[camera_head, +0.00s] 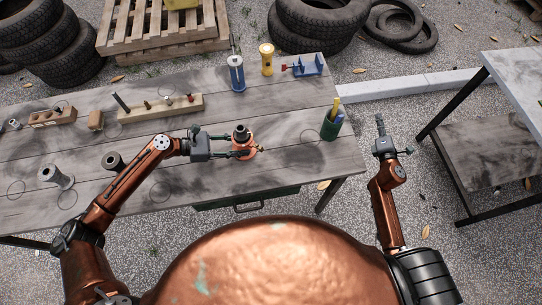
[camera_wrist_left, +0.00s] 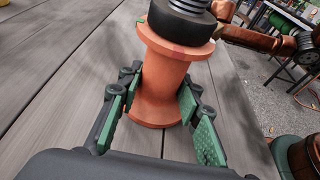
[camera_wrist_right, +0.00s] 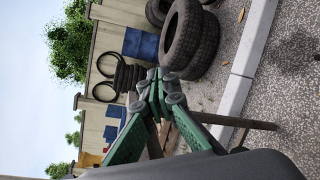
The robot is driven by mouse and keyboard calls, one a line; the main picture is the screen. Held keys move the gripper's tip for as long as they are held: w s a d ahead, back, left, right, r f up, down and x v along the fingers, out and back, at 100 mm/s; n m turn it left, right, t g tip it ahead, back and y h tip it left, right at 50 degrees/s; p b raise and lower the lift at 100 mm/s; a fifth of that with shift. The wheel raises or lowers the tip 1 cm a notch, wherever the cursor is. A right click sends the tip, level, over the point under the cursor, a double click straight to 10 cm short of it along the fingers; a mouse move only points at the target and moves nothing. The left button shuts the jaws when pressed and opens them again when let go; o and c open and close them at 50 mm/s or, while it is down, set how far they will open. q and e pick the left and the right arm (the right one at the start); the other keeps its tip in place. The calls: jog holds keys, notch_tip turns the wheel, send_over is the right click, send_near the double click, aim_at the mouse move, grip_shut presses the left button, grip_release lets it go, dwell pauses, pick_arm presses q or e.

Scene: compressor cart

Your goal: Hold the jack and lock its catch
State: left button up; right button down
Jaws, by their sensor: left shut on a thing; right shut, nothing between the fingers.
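The orange jack (camera_head: 242,152) stands upright on the workbench near its front edge, with a dark threaded screw and black collar on top. My left gripper (camera_head: 240,146) is shut on its body from the left. In the left wrist view the green finger pads sit on both sides of the jack's waist (camera_wrist_left: 160,85). Its upper flange (camera_wrist_left: 172,45) carries small red and green marks. A small brass-coloured part (camera_head: 260,148) shows at the jack's right side; I cannot tell the catch's state. My right gripper (camera_head: 379,118) is shut and empty, right of the bench and apart from the jack.
A green cup with pens (camera_head: 331,128) stands on the bench (camera_head: 290,130) right of the jack. A blue cylinder (camera_head: 236,73), a yellow flashlight (camera_head: 267,59) and a blue vise (camera_head: 308,66) stand at the back. A second table (camera_head: 510,65) is at the right.

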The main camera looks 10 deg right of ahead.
jog(key=s+a+r+n+t+y, duration=0.1)
jog(key=a+r+n+t+y, duration=0.1)
jog(key=a+r+n+y, duration=0.75)
jog(key=s+a+r+n+t+y, duration=0.2)
jog(key=a+r+n+y, duration=0.15)
jog(key=a+r, duration=1.2)
jog(key=s+a+f+n+g+y, duration=0.1)
jog(key=s+a+f+n+g, duration=0.1)
jog(key=s+a+f+n, duration=0.1)
jog(key=s+a+f+n+g+y, duration=0.1)
jog(key=s+a+f+n+g, duration=0.2)
jog(key=s+a+f, duration=0.3)
jog(key=s+a+f+n+g+y, duration=0.1)
jog(key=s+a+f+n+g, duration=0.2)
jog(key=s+a+f+n, duration=0.1)
jog(key=shift+s+a+f+n, duration=0.15)
jog(key=shift+s+a+f, duration=0.15)
jog(key=shift+f, duration=0.35)
jog(key=shift+s+a+f+n, duration=0.1)
jog(key=shift+s+a+f, duration=0.05)
jog(key=shift+s+f, duration=0.4)
jog(key=shift+s+a+f+n, duration=0.15)
jog(key=shift+s+a+f, duration=0.1)
jog(key=shift+f, duration=0.45)
jog(key=shift+w, duration=0.1)
jog(key=x, duration=1)
